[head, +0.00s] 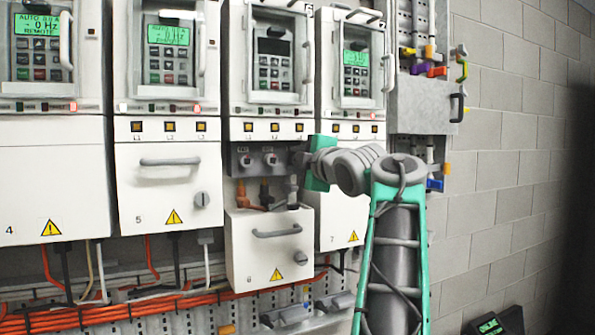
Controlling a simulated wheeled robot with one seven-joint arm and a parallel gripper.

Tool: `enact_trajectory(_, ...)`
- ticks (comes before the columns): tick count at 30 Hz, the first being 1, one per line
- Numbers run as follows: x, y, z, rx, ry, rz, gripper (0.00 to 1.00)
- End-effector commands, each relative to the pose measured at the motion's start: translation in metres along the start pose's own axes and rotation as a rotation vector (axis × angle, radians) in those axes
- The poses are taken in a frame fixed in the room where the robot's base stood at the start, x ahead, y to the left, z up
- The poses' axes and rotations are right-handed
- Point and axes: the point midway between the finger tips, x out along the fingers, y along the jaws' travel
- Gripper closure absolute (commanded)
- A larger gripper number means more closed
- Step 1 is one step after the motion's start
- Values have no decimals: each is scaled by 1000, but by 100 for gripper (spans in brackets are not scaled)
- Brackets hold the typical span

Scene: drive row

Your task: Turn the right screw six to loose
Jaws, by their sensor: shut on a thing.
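Drive six is the third cabinet from the left. Its lower cover (270,262), marked 6, sits lowered and bares a dark terminal block (235,165). Two round screws show on the block, the left screw (246,160) and the middle screw (271,160). My gripper (298,160) reaches in from the right at the block's right end, level with these screws. It is shut on the right screw, which its fingers hide.
Drive five's closed cover (168,190) is at the left, drive seven's cover (335,235) at the right behind my arm. Drive six's display (273,46) is dark, while its neighbours' glow green. Orange cables (190,302) run along the bottom. A grey box (422,105) hangs at the right.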

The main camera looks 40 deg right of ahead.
Motion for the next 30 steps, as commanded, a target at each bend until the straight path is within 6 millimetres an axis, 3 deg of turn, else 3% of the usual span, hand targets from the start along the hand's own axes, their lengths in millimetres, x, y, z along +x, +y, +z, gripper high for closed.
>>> enact_trajectory(15,0,-2,0,-403,1,0,100)
enact_trajectory(30,0,-1,0,-516,0,-1,100)
